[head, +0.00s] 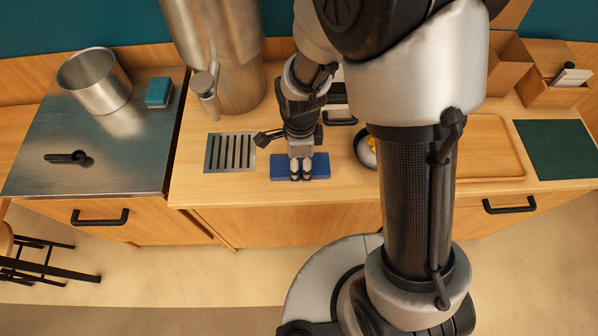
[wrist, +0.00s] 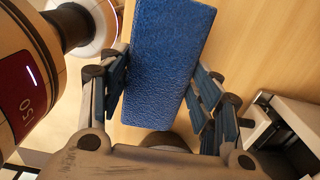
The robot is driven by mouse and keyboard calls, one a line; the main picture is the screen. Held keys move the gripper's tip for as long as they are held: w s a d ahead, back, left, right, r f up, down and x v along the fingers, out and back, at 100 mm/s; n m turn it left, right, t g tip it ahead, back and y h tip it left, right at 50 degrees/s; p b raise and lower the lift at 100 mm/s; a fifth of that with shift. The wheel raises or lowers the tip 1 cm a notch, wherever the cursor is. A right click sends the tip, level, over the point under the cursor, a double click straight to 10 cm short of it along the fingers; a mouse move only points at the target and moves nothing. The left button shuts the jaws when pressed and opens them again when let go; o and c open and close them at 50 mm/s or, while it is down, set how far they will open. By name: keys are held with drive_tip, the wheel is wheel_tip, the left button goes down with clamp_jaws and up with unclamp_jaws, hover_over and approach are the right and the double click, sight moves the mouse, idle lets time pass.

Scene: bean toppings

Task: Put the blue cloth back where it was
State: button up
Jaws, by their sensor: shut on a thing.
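The blue cloth (head: 321,167) is a flat, bright blue rectangle at the front edge of the wooden counter, right of the slotted metal grate. My gripper (head: 300,174) points down over its middle and is shut on it. In the wrist view the cloth (wrist: 168,55) lies between the fingers of my gripper (wrist: 160,88), one pair on each side, with its long side running away from the palm. I cannot tell whether the cloth touches the counter or is slightly above it.
The slotted grate (head: 230,152) is left of the cloth, below a large metal vessel (head: 228,60) with a tap. A steel counter (head: 128,150) at left holds a pot (head: 95,82) and a teal block (head: 158,92).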

sight(300, 174)
drive_tip(key=shift+f+b, duration=0.85)
drive_tip(key=shift+f, duration=2.55)
drive_tip(key=shift+f, duration=0.15)
drive_tip(key=o, duration=1)
drive_tip(key=shift+o, duration=0.2)
